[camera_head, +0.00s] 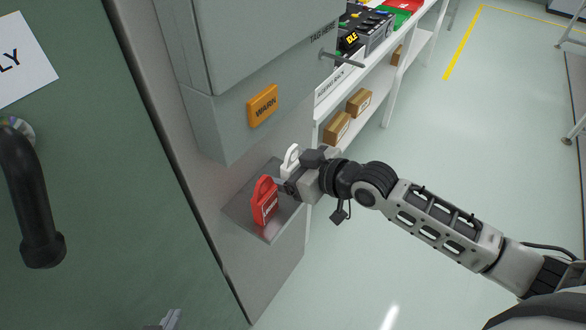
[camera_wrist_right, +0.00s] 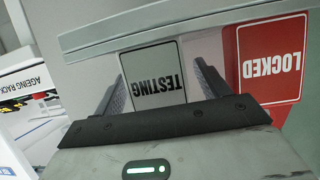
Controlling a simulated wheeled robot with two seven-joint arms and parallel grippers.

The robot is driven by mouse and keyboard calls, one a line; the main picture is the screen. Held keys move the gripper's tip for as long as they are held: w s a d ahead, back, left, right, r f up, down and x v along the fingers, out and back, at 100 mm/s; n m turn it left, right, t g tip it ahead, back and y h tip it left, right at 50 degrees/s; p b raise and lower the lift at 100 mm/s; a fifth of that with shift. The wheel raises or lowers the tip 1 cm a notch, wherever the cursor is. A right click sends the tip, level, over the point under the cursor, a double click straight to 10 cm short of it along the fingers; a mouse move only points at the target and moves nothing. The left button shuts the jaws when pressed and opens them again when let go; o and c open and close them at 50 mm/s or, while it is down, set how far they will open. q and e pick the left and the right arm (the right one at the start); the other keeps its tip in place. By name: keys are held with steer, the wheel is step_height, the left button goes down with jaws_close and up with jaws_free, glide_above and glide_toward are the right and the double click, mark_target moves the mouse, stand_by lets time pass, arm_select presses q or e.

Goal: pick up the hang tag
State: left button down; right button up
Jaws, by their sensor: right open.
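Two hang tags stand on a small grey shelf (camera_head: 239,208) on the cabinet's side. My right gripper (camera_head: 284,187) is at the shelf beside both tags. In the wrist view its open fingers (camera_wrist_right: 160,80) appear on either side of the TESTING tag; contact cannot be told. Only a tip of my left gripper (camera_head: 168,321) shows at the bottom edge.
A grey box with an orange WARN sign (camera_head: 263,105) overhangs the shelf. A peg (camera_head: 343,60) sticks out near the TAG HERE label. The ageing rack (camera_head: 335,90) with cartons stands behind. A green door with a black handle (camera_head: 32,200) is at left. Open floor lies right.

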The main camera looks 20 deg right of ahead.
steer(key=c, duration=1)
steer(key=shift+c, duration=0.3)
